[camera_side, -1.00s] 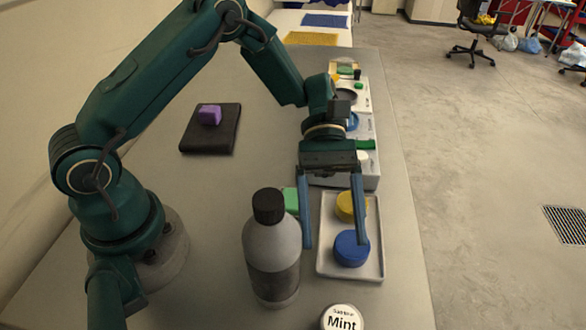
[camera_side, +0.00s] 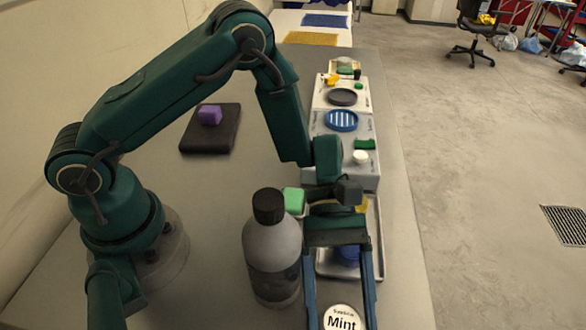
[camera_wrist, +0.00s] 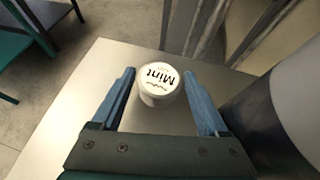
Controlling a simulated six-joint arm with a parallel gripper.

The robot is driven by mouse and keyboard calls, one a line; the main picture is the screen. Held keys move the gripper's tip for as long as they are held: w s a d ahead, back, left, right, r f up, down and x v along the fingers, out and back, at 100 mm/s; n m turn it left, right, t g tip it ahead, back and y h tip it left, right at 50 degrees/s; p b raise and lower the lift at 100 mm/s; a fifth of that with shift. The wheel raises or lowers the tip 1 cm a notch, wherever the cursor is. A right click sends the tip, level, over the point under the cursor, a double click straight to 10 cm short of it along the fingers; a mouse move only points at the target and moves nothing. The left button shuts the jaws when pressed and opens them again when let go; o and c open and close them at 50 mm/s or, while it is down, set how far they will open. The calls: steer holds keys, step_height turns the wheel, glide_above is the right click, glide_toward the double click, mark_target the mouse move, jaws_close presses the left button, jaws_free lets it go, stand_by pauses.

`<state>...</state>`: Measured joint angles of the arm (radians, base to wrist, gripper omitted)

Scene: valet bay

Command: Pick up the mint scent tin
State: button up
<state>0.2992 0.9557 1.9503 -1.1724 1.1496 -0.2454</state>
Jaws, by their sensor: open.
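The mint scent tin (camera_side: 342,318) is a small round white tin with "Mint" on its lid, at the front edge of the side view. My gripper (camera_side: 341,312) is open, with one blue finger on each side of the tin in that picture. In the wrist view the tin (camera_wrist: 159,85) lies between and slightly beyond the fingertips of the open gripper (camera_wrist: 160,75). A gap shows on both sides of it. I cannot tell whether the fingers are down at the tin's height.
A grey bottle with a black cap (camera_side: 271,250) stands close on the left of my gripper. A white tray (camera_side: 378,230) with a blue tin (camera_side: 348,254) is partly hidden behind it. A purple block (camera_side: 210,115) sits on a black pad (camera_side: 225,138).

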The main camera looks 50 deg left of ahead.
steer(key=c, duration=1)
steer(key=shift+r, duration=0.1)
steer(key=shift+c, duration=0.2)
